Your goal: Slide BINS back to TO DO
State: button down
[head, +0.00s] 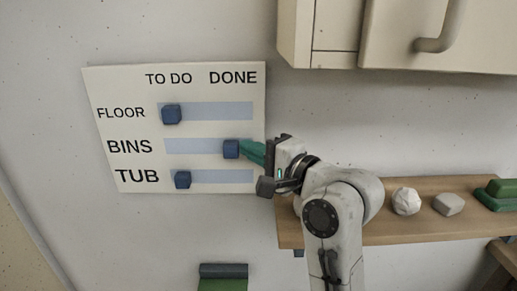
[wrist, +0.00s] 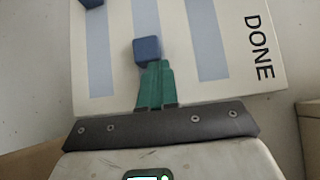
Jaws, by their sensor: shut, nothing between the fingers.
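The white chart board (head: 136,90) hangs on the wall with rows FLOOR, BINS and TUB under TO DO and DONE. The BINS slider, a blue block (head: 231,149), sits on its pale blue track on the DONE side. The FLOOR block (head: 172,114) and the TUB block (head: 183,180) are at the TO DO side. My gripper (head: 248,151) has green fingers, shut and empty, with tips at the right side of the BINS block. In the wrist view the fingertips (wrist: 154,64) meet or nearly meet the BINS block (wrist: 147,49); I cannot tell if they touch.
A wooden shelf (head: 385,231) at the right holds a white lumpy object (head: 406,201), a grey block (head: 449,204) and green blocks (head: 497,194). A cabinet (head: 337,27) hangs above.

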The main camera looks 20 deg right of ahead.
jog(key=w+a, duration=0.1)
jog(key=a, duration=0.2)
jog(key=w+a+p, duration=0.1)
jog(key=w+a, duration=0.1)
jog(key=a, duration=0.2)
jog(key=w+a, duration=0.1)
jog(key=a, duration=0.3)
jog(key=shift+w+p, duration=0.25)
jog(key=shift+p, duration=0.15)
